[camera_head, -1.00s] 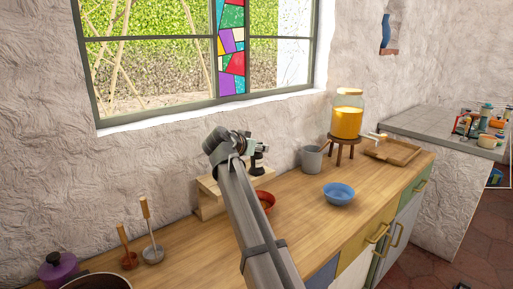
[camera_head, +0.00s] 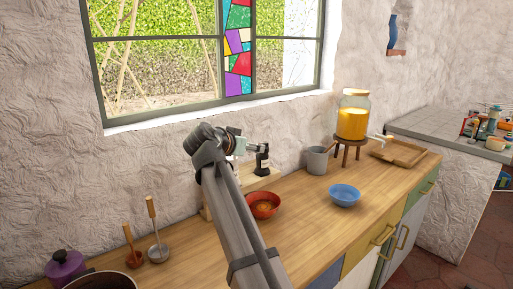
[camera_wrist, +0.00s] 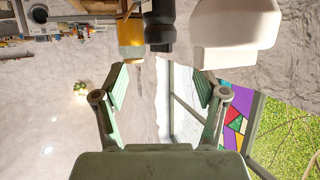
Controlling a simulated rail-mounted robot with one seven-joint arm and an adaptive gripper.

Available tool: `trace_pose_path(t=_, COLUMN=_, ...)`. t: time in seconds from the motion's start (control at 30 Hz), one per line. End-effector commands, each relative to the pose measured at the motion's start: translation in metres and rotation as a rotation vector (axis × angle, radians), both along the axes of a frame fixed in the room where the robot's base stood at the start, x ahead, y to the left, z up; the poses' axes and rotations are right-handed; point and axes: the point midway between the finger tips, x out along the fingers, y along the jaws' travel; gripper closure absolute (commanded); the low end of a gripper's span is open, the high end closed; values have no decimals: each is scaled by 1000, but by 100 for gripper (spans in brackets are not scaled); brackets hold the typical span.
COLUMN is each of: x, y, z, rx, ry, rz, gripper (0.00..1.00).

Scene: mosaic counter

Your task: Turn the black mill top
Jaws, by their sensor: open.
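The black mill (camera_head: 262,161) stands upright on a pale wooden stand (camera_head: 262,181) against the wall. In the wrist view, which is upside down, the black mill (camera_wrist: 158,26) hangs from the top edge, just beyond the fingertips. A white rounded object (camera_wrist: 233,32) is beside it. My gripper (camera_wrist: 160,77) is open and empty, its green-padded fingers apart. No contact with the mill shows. In the head view my gripper (camera_head: 247,145) is just left of the mill's top, partly hidden by my wrist. The mill's far end is cut off in the wrist view.
A grey pot (camera_head: 317,161) and orange drink dispenser (camera_head: 352,122) are to the right. The wall and window are close behind. The counter's front right is clear.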

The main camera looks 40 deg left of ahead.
Motion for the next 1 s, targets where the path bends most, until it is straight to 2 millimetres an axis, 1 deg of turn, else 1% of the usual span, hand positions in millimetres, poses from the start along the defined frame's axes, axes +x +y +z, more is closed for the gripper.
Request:
trace_pose_path(t=0.03, x=-8, y=-2, z=3, rx=1, ry=-1, rz=2, gripper=28)
trace_pose_path(t=0.1, x=-15, y=-3, z=7, rx=1, ry=0, rz=1, gripper=28)
trace_pose_path(t=0.23, x=-24, y=-4, z=10, rx=0, ry=0, rz=0, gripper=28)
trace_pose_path(t=0.4, x=-27, y=-4, z=11, rx=0, ry=0, rz=0, gripper=28)
trace_pose_path(t=0.67, x=-25, y=-6, z=12, rx=0, ry=0, rz=-3, gripper=28)
trace_pose_path(t=0.77, x=-10, y=-16, z=15, rx=0, ry=0, rz=-24, gripper=28)
trace_pose_path(t=0.83, x=9, y=-29, z=18, rx=-2, ry=1, rz=-51, gripper=28)
trace_pose_path(t=0.87, x=20, y=-38, z=19, rx=-3, ry=1, rz=-67, gripper=28)
trace_pose_path(t=0.93, x=50, y=-62, z=22, rx=-6, ry=3, rz=-112, gripper=28)
trace_pose_path(t=0.97, x=65, y=-75, z=23, rx=-7, ry=6, rz=-134, gripper=28)
trace_pose_path(t=1.0, x=85, y=-92, z=22, rx=-5, ry=16, rz=-162, gripper=28)
